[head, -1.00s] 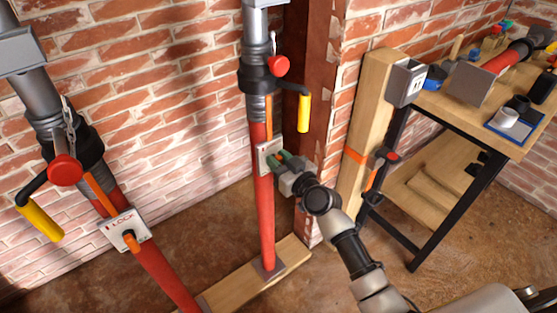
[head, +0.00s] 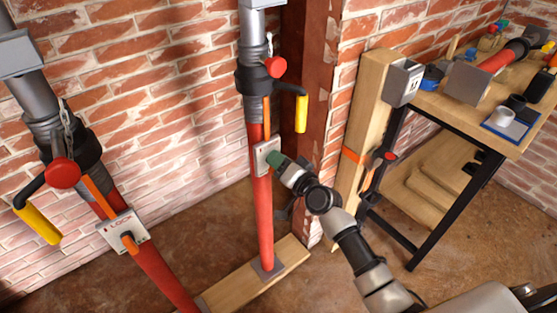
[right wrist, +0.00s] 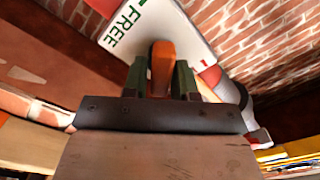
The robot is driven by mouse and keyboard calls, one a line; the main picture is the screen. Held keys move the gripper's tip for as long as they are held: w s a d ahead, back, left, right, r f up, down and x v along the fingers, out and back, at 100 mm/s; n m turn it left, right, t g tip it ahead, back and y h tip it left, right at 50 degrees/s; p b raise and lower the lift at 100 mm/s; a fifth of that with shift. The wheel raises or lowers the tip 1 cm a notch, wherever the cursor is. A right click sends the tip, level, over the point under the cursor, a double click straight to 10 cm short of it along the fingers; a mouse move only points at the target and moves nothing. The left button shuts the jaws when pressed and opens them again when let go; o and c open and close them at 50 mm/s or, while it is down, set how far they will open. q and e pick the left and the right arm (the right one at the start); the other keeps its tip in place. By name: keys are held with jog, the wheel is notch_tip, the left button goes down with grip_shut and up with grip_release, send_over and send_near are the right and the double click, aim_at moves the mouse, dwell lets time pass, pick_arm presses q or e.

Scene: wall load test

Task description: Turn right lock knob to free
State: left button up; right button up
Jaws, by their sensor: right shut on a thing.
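The right prop (head: 264,220) is a red post with a white lock plate (head: 262,160) partway up. My right gripper (head: 277,160) is at this plate. In the right wrist view its two green fingers (right wrist: 161,82) are shut on the orange lock knob (right wrist: 162,62), one on each side. The plate (right wrist: 120,40) there shows the word FREE in green to the left of the knob. In the head view the gripper hides the right knob. The left prop has its own plate (head: 122,232) reading LOCK, with an orange knob (head: 130,243). My left gripper is not in view.
Yellow-handled cranks (head: 301,113) and red knobs (head: 274,67) stick out above the plates. A timber post (head: 366,130) and a workbench (head: 470,112) with tools stand at the right. A wooden sill (head: 240,285) lies on the floor under the props.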

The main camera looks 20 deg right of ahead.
jog(key=m, duration=0.4)
jog(key=shift+d+f+m, duration=0.15)
jog(key=shift+f+m, duration=0.05)
jog(key=shift+m, duration=0.1)
jog(key=shift+f+m, duration=0.2)
jog(key=shift+m, duration=1.5)
jog(key=o, duration=0.8)
jog(key=shift+c, duration=0.2)
jog(key=v, duration=1)
jog(key=shift+s, duration=0.35)
jog(key=shift+d+f, duration=0.1)
jog(key=shift+d, duration=0.05)
